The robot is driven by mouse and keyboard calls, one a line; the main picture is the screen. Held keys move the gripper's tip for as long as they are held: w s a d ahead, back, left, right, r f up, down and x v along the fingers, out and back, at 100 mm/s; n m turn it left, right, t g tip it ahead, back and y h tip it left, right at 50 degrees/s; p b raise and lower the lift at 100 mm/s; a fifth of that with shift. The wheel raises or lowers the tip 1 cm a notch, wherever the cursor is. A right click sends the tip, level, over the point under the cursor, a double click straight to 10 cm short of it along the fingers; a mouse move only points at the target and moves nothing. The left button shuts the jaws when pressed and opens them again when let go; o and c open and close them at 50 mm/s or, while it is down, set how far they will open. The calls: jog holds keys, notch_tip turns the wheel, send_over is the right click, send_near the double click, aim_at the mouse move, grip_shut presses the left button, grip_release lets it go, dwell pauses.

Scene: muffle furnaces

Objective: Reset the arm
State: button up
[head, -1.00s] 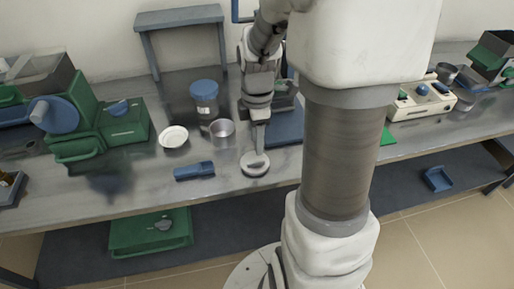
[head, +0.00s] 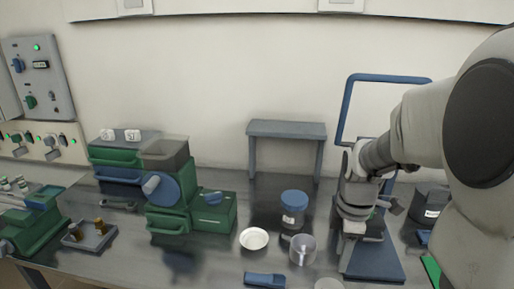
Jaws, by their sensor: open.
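My arm comes in from the right in the head view. My gripper (head: 353,228) hangs pointing down in front of the blue stand (head: 372,262), over the bench. It is open, and I see nothing held in it. The fingers are small and hard to make out against the stand. A metal cup (head: 302,249) and a jar with a blue lid (head: 293,210) stand to its left. A pale round piece (head: 328,284) lies below it, cut off by the bottom edge.
A white dish (head: 254,239) and a blue block (head: 264,280) lie left of the cup. A small grey shelf (head: 287,129) stands at the back. A dark container (head: 431,198) is at right.

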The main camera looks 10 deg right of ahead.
jog(key=s+a+r+m+t+p, duration=0.2)
jog(key=s+a+r+m+p, duration=0.1)
jog(key=s+a+r+m, duration=0.2)
jog(key=s+a+r+m+t+p, duration=0.3)
jog(key=r+m, duration=0.6)
jog(key=r, duration=0.4)
jog(key=shift+s+a+r+p, duration=0.35)
jog(key=shift+s+a+p, duration=0.15)
jog(key=shift+s+a, duration=0.85)
jog(key=shift+s+d, duration=0.1)
jog(key=shift+d, duration=0.05)
